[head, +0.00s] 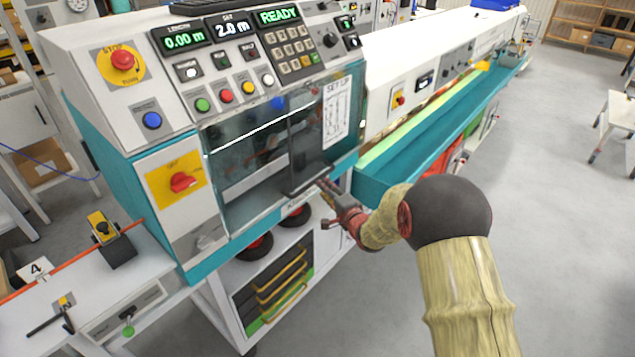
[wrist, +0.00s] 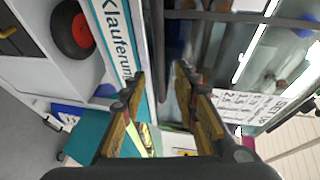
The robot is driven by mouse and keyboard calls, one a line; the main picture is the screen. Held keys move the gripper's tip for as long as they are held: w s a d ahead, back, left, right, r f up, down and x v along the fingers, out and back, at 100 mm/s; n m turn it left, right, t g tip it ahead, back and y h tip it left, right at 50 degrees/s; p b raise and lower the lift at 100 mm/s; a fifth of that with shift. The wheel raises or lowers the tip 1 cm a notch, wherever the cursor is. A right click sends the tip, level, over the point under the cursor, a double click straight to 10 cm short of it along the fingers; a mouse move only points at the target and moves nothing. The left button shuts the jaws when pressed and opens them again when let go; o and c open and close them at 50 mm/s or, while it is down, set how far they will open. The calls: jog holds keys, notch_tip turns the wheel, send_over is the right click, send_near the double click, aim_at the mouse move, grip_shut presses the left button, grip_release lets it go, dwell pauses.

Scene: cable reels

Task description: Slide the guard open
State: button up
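The guard (head: 305,135) is a clear, dark-tinted panel over the machine's front opening, and I cannot tell how far it is slid. A dark bar (head: 303,183), apparently its handle, runs along its lower edge. The bar also shows in the wrist view (wrist: 159,45), running upright between my fingertips. My gripper (head: 326,185) is at the right end of this bar, low on the machine front. In the wrist view my gripper (wrist: 160,78) has its two fingers apart, one on each side of the bar. Neither finger clearly touches it.
A SET UP sheet (head: 337,108) is at the right of the window. A teal trough (head: 440,130) extends right of my gripper. A reel cart (head: 270,290) stands below. Open floor lies right.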

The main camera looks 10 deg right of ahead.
jog(key=b+x, duration=0.2)
jog(key=x, duration=0.5)
jog(key=shift+w+a+f, duration=0.1)
jog(key=shift+c, duration=0.4)
grip_shut()
dwell(0.4)
